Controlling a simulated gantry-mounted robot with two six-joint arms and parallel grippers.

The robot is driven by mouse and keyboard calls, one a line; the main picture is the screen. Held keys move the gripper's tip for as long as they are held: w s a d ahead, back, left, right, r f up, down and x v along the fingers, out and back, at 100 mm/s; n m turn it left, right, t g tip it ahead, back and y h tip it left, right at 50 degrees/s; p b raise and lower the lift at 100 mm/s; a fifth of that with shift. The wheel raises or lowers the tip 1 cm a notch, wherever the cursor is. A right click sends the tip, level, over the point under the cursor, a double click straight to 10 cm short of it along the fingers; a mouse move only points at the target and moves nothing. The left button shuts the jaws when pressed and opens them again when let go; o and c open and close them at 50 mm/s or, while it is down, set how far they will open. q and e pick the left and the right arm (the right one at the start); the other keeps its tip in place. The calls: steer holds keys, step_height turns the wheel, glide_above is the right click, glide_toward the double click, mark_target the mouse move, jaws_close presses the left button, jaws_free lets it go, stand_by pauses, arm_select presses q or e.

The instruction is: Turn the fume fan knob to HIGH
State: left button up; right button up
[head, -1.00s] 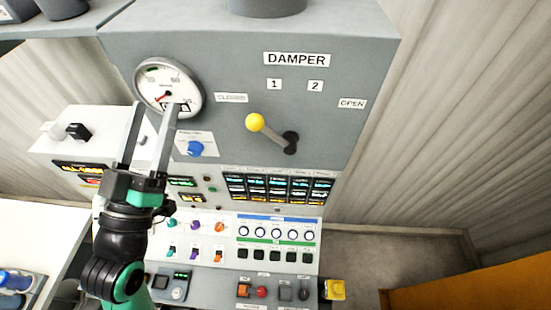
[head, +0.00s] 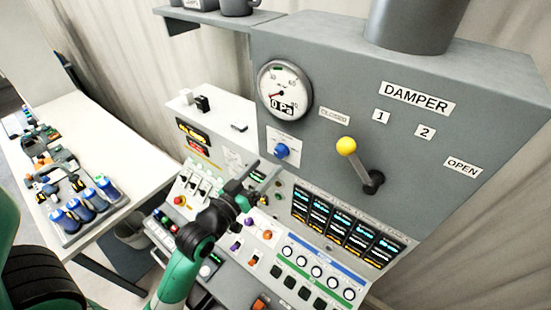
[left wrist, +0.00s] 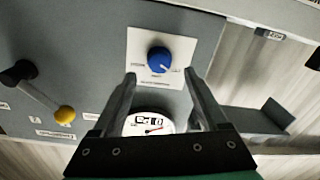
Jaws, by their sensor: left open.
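The blue fan knob (head: 281,150) sits on a white label plate (head: 286,137) on the grey hood front, below the round gauge. It also shows in the left wrist view (left wrist: 158,59), where its white mark points to the lower right of that picture. The plate's small lettering is too blurred to read surely. My left gripper (head: 266,169) is open and empty, just below the knob in the head view. In the left wrist view the fingertips (left wrist: 159,75) stand apart on either side below the knob, not seen touching it. My right gripper is not in view.
The gauge (head: 284,92) is above the knob. A damper lever with a yellow ball (head: 347,146) sticks out to the right. A control console (head: 300,262) with switches and displays lies below. A white table (head: 110,145) with bottles stands left.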

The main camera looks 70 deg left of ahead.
mark_target(278, 155)
arm_select(q)
steer(key=x, duration=0.5)
steer(key=shift+w+r, duration=0.1)
steer(key=shift+w, duration=0.15)
jaws_close()
